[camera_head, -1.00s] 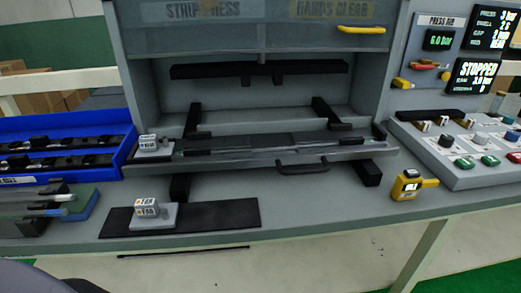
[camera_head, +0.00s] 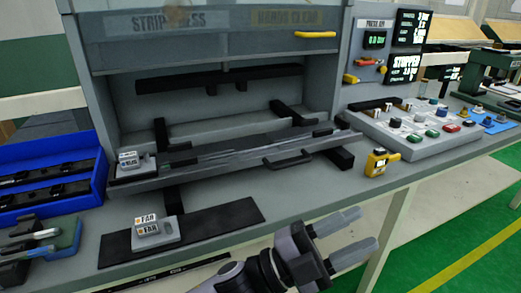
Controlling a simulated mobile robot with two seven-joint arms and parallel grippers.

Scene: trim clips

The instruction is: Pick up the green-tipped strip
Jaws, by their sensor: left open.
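My left gripper (camera_head: 364,228) is in front of the bench's front edge at the lower middle, its two grey fingers apart and empty, pointing right. At the lower left, strip ends with rounded grey tips (camera_head: 46,234) lie in a dark holder with a green and blue side (camera_head: 67,238). They are cut by the picture's edge, and I cannot make out a green tip for sure. The left gripper is well to the right of them, touching nothing. My right gripper is not in view.
A blue bin (camera_head: 98,183) with dark clips stands at the left. The press (camera_head: 84,100) holds a long grey fixture (camera_head: 215,160). A black mat (camera_head: 215,222) bears a labelled block (camera_head: 150,227). A yellow device (camera_head: 377,163) and a button panel (camera_head: 430,150) are at the right.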

